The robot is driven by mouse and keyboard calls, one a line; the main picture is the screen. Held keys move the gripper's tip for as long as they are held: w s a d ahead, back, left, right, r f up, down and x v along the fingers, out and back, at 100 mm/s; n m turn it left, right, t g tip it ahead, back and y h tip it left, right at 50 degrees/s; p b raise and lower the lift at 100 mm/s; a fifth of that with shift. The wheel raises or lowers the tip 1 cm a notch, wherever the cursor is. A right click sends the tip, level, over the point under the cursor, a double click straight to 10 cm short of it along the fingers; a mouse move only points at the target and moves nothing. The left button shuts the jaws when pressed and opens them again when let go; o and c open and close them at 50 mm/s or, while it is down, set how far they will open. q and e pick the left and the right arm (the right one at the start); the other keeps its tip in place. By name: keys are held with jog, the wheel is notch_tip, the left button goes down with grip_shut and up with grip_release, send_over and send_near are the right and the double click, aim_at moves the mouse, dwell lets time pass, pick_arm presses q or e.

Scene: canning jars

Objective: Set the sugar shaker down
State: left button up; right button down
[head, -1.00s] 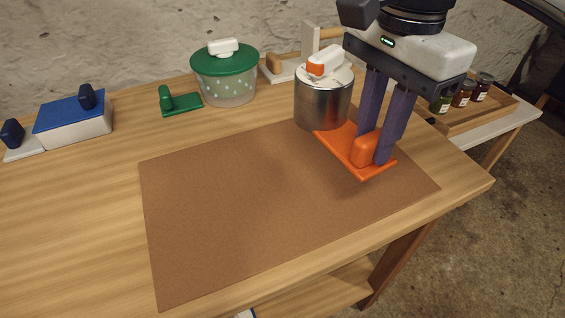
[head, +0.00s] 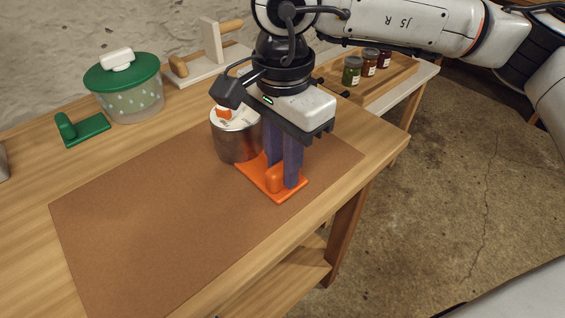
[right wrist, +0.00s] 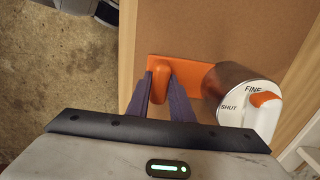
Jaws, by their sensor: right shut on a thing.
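The sugar shaker is a shiny metal cylinder (head: 235,145) with a white top and an orange dial. It stands upright at the far right part of the brown mat (head: 150,220). An orange plate with a raised orange grip (head: 274,180) joins at its base. My right gripper (head: 283,180) points down from above and is shut on that grip. In the right wrist view, the fingers (right wrist: 160,92) flank the orange grip, and the shaker top (right wrist: 255,103) reads FINE and SHUT. I cannot tell whether the plate touches the mat. My left gripper is not in view.
A green-lidded tub (head: 130,95) and a green plate with a knob (head: 82,128) stand at the back left. A white stand with wooden pegs (head: 208,62) is behind. Small jars (head: 352,70) sit on a tray at the back right. The mat's left and middle are bare.

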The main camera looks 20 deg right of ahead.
jog(key=shift+f, duration=0.1)
jog(key=shift+f, duration=0.2)
jog(key=c, duration=1.6)
grip_release()
jog(key=shift+o, duration=0.2)
jog(key=shift+r, duration=0.1)
notch_tip(320, 180, up, 12)
jog(key=shift+p, duration=0.35)
